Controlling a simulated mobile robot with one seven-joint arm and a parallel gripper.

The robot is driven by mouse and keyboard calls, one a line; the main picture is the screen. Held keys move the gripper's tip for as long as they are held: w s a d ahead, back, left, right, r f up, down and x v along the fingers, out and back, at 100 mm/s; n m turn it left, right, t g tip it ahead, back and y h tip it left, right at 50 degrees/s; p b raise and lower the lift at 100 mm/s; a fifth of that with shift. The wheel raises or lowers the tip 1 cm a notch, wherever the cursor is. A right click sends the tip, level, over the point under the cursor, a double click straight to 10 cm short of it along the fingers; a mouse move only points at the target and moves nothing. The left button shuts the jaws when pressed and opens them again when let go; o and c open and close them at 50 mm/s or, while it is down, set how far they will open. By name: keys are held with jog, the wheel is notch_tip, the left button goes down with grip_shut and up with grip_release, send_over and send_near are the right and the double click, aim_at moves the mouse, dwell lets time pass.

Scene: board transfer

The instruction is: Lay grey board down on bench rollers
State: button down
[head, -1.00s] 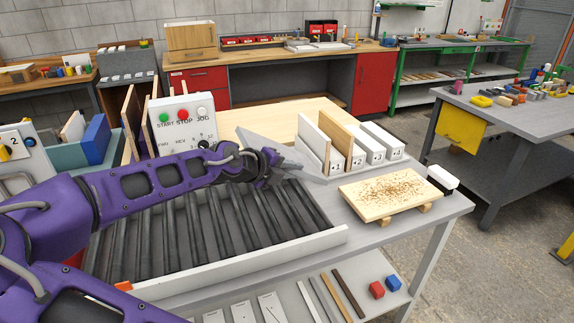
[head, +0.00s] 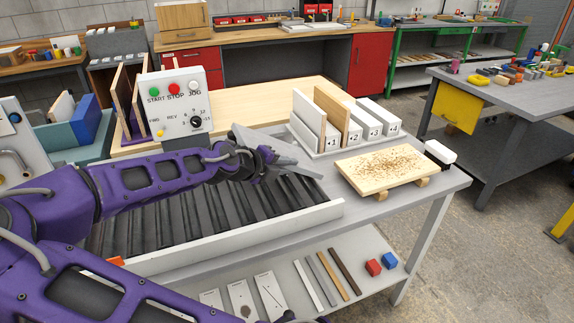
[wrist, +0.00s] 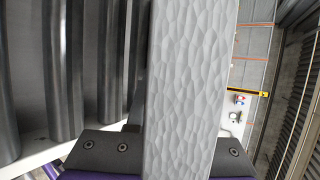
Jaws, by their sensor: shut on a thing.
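The grey board (head: 278,152) is held by my gripper (head: 258,162) above the right part of the bench rollers. In the head view it looks tilted, and the arm hides part of it. In the wrist view the grey board (wrist: 188,80) fills the middle, with a dimpled surface, and my gripper (wrist: 165,150) is shut on it. The bench rollers (head: 180,222) are dark parallel bars inside a white-edged frame. They also show at the left of the wrist view (wrist: 65,70). I cannot tell whether the board touches a roller.
A control box (head: 178,100) with buttons and a dial stands behind the rollers. A numbered rack (head: 325,150) holding boards stands to the right. A crumb-covered wooden board (head: 386,170) and a white-topped block (head: 439,150) lie nearer the right edge. Strips and small blocks lie on the lower shelf (head: 290,290).

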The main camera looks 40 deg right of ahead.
jog(key=shift+f+b, duration=0.35)
dwell(0.5)
jog(key=c, duration=0.7)
grip_release()
jog(key=shift+r, duration=0.1)
